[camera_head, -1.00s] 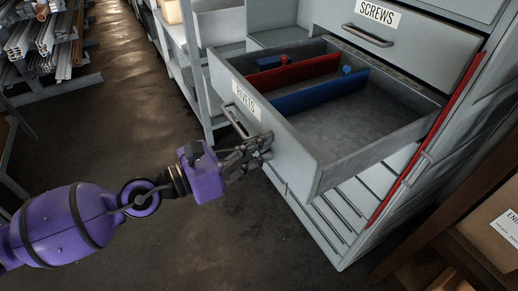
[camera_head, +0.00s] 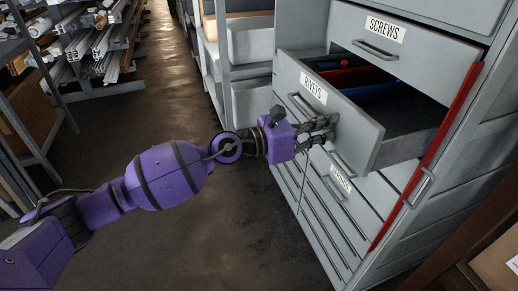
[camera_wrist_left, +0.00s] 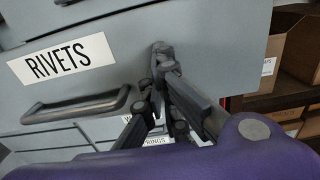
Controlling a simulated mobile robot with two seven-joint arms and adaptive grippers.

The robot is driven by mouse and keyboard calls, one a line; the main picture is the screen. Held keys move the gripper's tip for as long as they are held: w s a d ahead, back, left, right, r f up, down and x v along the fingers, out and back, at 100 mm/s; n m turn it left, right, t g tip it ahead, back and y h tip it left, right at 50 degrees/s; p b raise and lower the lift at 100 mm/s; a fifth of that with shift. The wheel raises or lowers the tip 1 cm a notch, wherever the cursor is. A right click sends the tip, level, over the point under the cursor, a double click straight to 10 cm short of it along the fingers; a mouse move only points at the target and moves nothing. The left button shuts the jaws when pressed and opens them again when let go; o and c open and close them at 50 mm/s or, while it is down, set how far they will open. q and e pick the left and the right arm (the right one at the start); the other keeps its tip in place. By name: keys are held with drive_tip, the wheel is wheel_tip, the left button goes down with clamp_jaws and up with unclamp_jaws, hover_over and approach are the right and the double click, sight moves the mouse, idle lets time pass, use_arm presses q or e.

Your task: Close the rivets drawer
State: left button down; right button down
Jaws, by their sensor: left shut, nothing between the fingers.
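The grey rivets drawer (camera_head: 350,121), with a white RIVETS label, stands partly pulled out of the cabinet below the SCREWS drawer. In the left wrist view its front (camera_wrist_left: 210,40) fills the upper part, with its dark bar handle (camera_wrist_left: 80,105) to the left of the fingers. My left gripper (camera_head: 333,126) is shut and empty, with its fingertips at the drawer front, right of the handle. In the left wrist view the fingertips (camera_wrist_left: 160,50) appear against or very close to the front. Inside the drawer are red and blue dividers, partly hidden. My right gripper is not in view.
The closed SCREWS drawer (camera_head: 405,45) is above, and more closed drawers are below. A red vertical strip (camera_head: 428,155) runs along the cabinet's right edge. Metal shelving with profiles (camera_head: 90,40) stands at the left. The floor (camera_head: 100,150) between is clear.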

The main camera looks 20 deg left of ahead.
use_arm(q)
drive_tip(key=x, duration=1)
drive_tip(key=shift+r+p, duration=0.1)
drive_tip(key=shift+p, duration=0.2)
drive_tip(key=x, duration=0.4)
drive_tip(key=b+x, duration=0.1)
drive_tip(key=x, duration=0.2)
drive_tip(key=shift+w+d+f, duration=0.25)
drive_tip(key=shift+w, duration=0.05)
drive_tip(key=shift+w+d, duration=0.4)
drive_tip(key=shift+d, duration=0.15)
drive_tip(key=shift+r, duration=0.15)
drive_tip(key=shift+a, duration=0.15)
